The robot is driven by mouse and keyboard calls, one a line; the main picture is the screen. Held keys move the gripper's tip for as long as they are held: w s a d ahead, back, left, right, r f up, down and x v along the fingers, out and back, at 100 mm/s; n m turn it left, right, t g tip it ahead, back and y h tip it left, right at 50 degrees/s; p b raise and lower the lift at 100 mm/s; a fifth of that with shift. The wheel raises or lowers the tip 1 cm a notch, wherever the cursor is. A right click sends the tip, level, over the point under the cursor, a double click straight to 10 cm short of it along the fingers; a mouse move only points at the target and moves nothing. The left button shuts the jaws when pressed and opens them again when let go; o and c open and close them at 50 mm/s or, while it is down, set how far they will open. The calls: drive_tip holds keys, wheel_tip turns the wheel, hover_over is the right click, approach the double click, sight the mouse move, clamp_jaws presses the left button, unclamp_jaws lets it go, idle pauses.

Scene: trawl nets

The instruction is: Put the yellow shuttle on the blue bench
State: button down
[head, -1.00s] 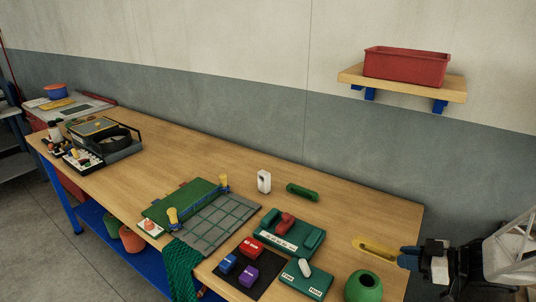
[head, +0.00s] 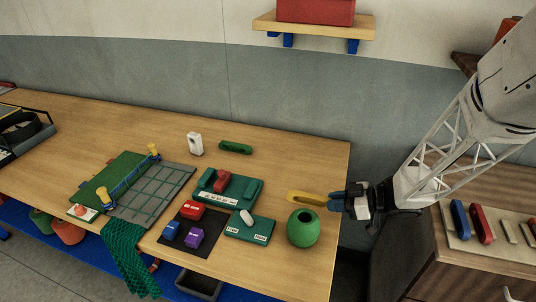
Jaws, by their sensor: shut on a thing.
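The yellow shuttle (head: 307,198) is a long flat piece in the head view, near the right end of the bench and just behind the green round pot. My gripper (head: 337,200), with dark blue fingers, is shut on the shuttle's right end. The shuttle points left from the fingers and lies over the wooden top of the bench (head: 285,160), which has a blue frame below. I cannot tell whether the shuttle touches the top or hangs a little above it.
The green pot (head: 303,232) stands close in front of the shuttle. A green shuttle (head: 235,147) and a white block (head: 195,143) lie further left, with green holders (head: 248,228) nearby. A wooden cabinet (head: 470,258) with other shuttles stands right. Bare wood shows behind the pot.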

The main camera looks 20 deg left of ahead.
hover_over(323, 183)
drive_tip(key=shift+f, duration=0.75)
drive_tip(key=shift+f, duration=0.1)
drive_tip(key=shift+f, duration=1.65)
drive_tip(key=shift+f, duration=0.15)
drive_tip(key=c, duration=1)
unclamp_jaws()
